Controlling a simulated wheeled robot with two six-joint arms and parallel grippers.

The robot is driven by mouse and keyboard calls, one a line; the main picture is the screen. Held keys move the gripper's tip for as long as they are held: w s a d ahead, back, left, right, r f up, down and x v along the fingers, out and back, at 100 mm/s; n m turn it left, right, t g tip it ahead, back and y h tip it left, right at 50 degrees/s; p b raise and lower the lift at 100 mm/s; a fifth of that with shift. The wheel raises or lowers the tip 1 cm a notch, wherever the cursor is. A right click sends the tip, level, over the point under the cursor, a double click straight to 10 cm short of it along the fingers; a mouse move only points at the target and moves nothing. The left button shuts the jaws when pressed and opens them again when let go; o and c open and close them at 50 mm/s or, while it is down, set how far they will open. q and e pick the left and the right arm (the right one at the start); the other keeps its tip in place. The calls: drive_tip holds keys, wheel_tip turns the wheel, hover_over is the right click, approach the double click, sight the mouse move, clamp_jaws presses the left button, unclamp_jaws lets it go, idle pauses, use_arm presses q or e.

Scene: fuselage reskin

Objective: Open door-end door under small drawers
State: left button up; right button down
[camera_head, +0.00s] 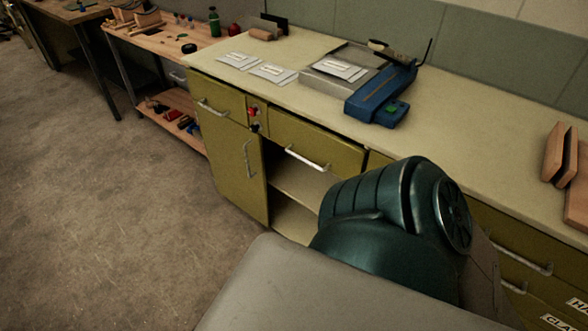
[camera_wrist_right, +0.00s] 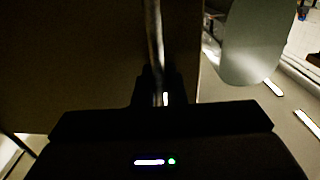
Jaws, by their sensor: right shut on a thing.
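The olive cabinet's left end has a tall door (camera_head: 244,170) with a vertical silver handle, under a small drawer (camera_head: 214,102); this door looks shut. Right of it, under a wider drawer (camera_head: 315,145), a compartment (camera_head: 285,183) stands open with a shelf inside. In the right wrist view my right gripper (camera_wrist_right: 158,98) is shut on a vertical bar handle (camera_wrist_right: 153,35) on a dark panel (camera_wrist_right: 70,60). In the head view my own arm hides that gripper and handle, so I cannot tell for certain which door they belong to. My left gripper is in neither view.
The worktop (camera_head: 310,60) carries a blue device (camera_head: 380,92), paper packets (camera_head: 272,73) and wooden blocks (camera_head: 558,152). A wooden bench (camera_head: 165,40) stands at the far left. The floor (camera_head: 100,220) left of the cabinet is clear. More drawers with handles (camera_head: 525,262) lie at right.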

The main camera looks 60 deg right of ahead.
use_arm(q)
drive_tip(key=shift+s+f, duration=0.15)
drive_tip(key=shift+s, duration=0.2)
use_arm(e)
drive_tip(key=shift+s, duration=0.5)
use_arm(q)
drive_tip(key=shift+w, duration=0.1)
use_arm(e)
drive_tip(key=c, duration=1.9)
unclamp_jaws()
drive_tip(key=shift+a, duration=0.1)
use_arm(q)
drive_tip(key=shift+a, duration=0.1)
